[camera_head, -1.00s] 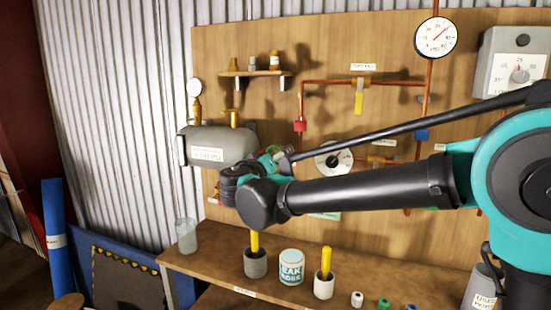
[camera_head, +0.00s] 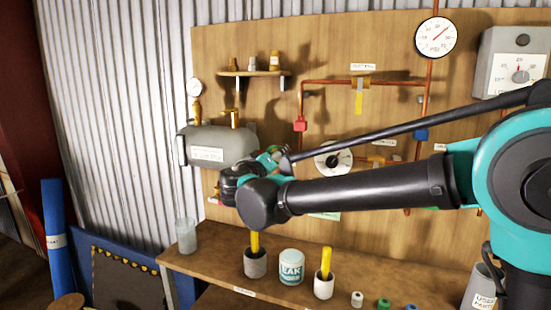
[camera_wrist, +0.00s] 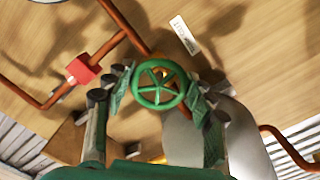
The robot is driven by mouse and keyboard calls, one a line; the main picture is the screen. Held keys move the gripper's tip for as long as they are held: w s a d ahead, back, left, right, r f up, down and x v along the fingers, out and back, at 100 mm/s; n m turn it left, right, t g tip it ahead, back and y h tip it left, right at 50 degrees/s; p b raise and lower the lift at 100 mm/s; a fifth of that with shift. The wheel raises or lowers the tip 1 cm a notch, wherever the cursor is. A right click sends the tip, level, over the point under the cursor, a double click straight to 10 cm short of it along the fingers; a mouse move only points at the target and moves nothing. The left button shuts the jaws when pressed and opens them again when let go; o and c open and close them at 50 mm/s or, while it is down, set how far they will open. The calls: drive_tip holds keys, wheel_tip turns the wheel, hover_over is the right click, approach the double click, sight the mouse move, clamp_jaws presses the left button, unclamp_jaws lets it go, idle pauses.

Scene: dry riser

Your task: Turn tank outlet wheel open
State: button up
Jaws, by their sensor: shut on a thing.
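The green spoked tank outlet wheel (camera_wrist: 159,86) shows in the wrist view, in the middle between my gripper's fingers. My gripper (camera_wrist: 160,100) has a green-padded finger on each side of the wheel and is shut on its rim. The grey tank (camera_head: 222,148) hangs at the left of the wooden board in the head view; part of it also shows below the wheel in the wrist view (camera_wrist: 222,140).
Copper pipes run on the board, with a red fitting (camera_head: 300,124) that also shows in the wrist view (camera_wrist: 82,70). The bench (camera_head: 215,248) below carries a glass jar (camera_head: 186,235), cups and a leak tin (camera_head: 291,267).

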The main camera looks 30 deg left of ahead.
drive_tip(key=n, duration=1)
drive_tip(key=shift+r+n, duration=0.15)
drive_tip(key=shift+n, duration=0.25)
drive_tip(key=n, duration=0.5)
drive_tip(key=shift+r, duration=0.1)
drive_tip(key=n, duration=0.6)
drive_tip(key=shift+n, duration=0.3)
drive_tip(key=o, duration=1.2)
drive_tip(key=shift+c, duration=0.2)
